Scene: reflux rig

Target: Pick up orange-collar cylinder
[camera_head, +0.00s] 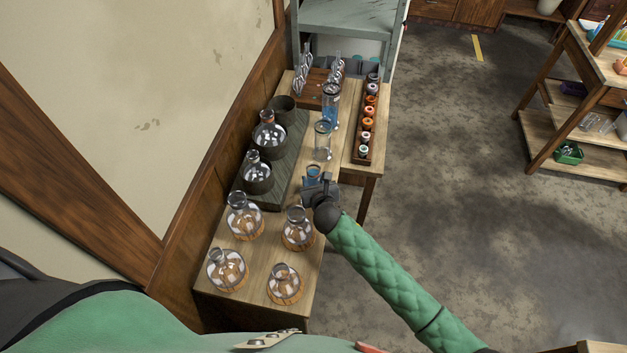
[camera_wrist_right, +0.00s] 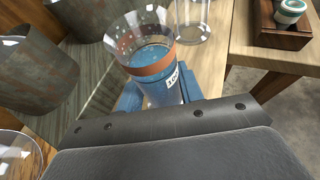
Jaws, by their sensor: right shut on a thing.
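The orange-collar cylinder (camera_wrist_right: 152,62) is a clear glass vessel with an orange band, bluish contents and a white label. In the head view its top (camera_head: 313,171) shows just behind my right gripper (camera_head: 318,188), near the right edge of the bench. In the right wrist view the blue fingers of my right gripper (camera_wrist_right: 155,96) are shut on either side of it, below the band. Its base is hidden, so I cannot tell whether it touches the bench. My left gripper is not in view.
A clear cylinder (camera_head: 322,142) and a blue-filled cylinder (camera_head: 330,100) stand beyond on the bench. Round flasks on cork rings (camera_head: 298,229) stand at the near end. Dark heating pots (camera_head: 258,178) are to the left. A rack of small jars (camera_head: 367,125) is at right.

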